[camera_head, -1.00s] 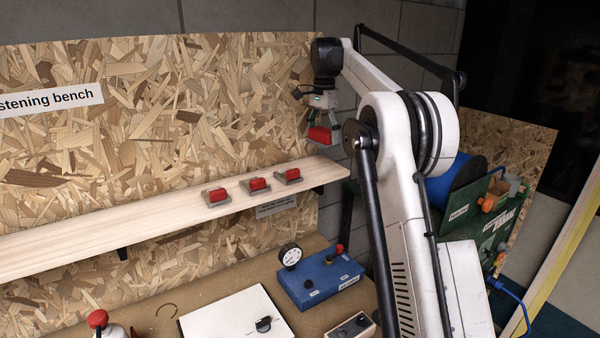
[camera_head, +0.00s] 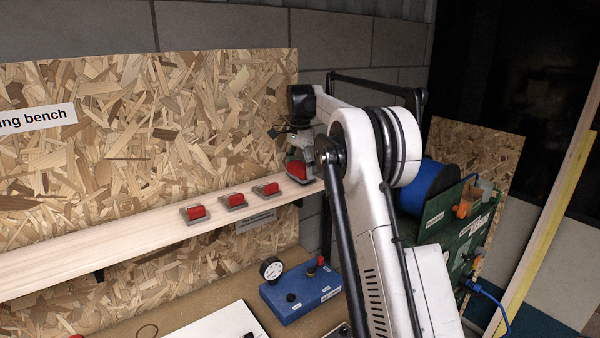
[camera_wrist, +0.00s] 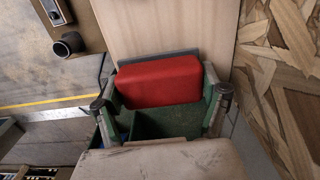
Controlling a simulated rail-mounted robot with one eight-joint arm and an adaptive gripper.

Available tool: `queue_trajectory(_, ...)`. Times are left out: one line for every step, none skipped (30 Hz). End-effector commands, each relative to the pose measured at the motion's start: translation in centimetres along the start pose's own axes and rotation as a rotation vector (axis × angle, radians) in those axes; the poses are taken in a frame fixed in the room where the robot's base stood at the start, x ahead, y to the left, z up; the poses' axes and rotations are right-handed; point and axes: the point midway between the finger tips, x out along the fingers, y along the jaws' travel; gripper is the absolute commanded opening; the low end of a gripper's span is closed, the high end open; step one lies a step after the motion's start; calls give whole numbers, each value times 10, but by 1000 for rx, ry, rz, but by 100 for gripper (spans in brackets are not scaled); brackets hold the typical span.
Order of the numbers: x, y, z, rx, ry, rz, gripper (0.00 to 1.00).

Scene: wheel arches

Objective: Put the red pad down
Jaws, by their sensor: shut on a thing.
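The red pad (camera_head: 297,169) is in my gripper (camera_head: 298,162) at the right end of the pale wooden shelf (camera_head: 120,228). In the wrist view the red pad (camera_wrist: 160,82) shows as a rounded block with a grey strip along its far side. The green fingers of my gripper (camera_wrist: 162,95) close on its left and right sides. The bare shelf board (camera_wrist: 165,28) lies beyond it. The pad is at or just above the shelf top; I cannot tell whether it touches.
Three similar red pads on grey bases stand in a row on the shelf, the nearest to mine being the right one (camera_head: 266,189). The chipboard wall (camera_head: 150,110) rises behind. A blue box with a gauge (camera_head: 300,292) sits on the bench below.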

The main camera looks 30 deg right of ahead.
Motion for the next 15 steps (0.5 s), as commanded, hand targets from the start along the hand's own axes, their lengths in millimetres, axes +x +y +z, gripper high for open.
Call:
queue_trajectory(5,0,0,0,0,0,42)
queue_trajectory(8,0,0,0,0,0,42)
queue_trajectory(10,0,0,0,0,0,42)
queue_trajectory(12,0,0,0,0,0,42)
queue_trajectory(13,0,0,0,0,0,42)
queue_trajectory(14,0,0,0,0,0,42)
queue_trajectory(14,0,0,0,0,0,42)
queue_trajectory(14,0,0,0,0,0,42)
queue_trajectory(14,0,0,0,0,0,42)
queue_trajectory(14,0,0,0,0,0,42)
queue_trajectory(14,0,0,0,0,0,42)
queue_trajectory(14,0,0,0,0,0,42)
queue_trajectory(15,0,0,0,0,0,42)
queue_trajectory(15,0,0,0,0,0,42)
queue_trajectory(17,0,0,0,0,0,42)
